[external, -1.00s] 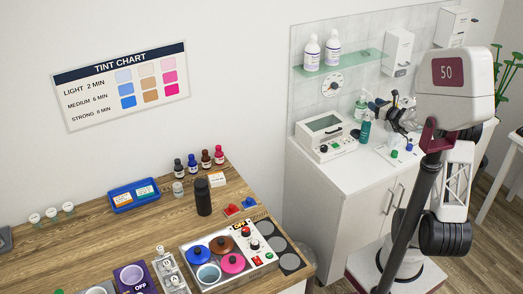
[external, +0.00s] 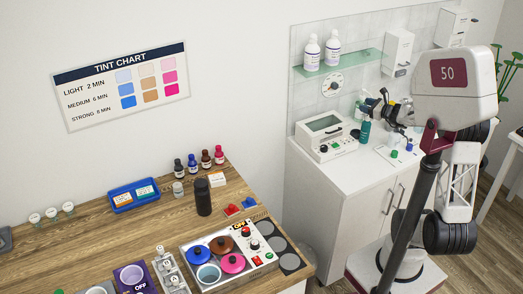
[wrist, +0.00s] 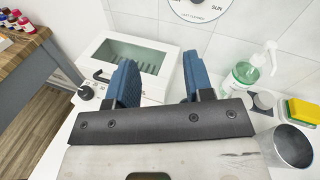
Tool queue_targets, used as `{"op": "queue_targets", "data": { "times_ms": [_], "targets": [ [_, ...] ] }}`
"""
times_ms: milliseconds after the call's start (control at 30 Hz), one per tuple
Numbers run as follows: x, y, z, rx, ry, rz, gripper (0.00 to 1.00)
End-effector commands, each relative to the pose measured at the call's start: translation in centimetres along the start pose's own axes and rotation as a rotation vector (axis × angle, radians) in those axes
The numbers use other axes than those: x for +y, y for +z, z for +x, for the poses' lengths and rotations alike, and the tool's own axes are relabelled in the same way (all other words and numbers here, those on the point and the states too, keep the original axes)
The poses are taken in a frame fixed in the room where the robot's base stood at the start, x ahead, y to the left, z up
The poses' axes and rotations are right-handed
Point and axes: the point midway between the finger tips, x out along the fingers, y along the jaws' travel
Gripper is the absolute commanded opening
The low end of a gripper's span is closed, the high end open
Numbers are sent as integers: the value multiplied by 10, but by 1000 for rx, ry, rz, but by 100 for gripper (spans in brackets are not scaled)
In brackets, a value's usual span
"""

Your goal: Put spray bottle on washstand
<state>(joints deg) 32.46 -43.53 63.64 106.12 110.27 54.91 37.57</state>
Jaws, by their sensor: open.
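The teal bottle does not show there; the gripper body hides the area below. Whether the fingers touch the bottle I cannot tell.
The white appliance with a clear lid (external: 325,138) stands at the washstand's left. A green pump bottle (wrist: 245,72), a metal cup (wrist: 288,147) and a sponge (wrist: 299,111) are on the right in the wrist view. A glass shelf (external: 340,65) with white bottles hangs above.

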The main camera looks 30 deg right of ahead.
Motion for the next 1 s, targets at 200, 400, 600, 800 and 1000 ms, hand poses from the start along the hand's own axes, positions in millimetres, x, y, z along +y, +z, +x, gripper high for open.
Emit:
{"op": "queue_targets", "data": {
  "times_ms": [200, 400, 600, 800, 1000],
  "targets": [
    [76, 31, 0, 86, 250, -292, 48],
    [140, 48, -17, 146, 487, -589, 48],
    [192, 55, -46, 183, 720, -895, 48],
    [230, 57, -81, 202, 946, -1207, 48],
    [253, 56, -119, 205, 1167, -1525, 48]
  ]
}}
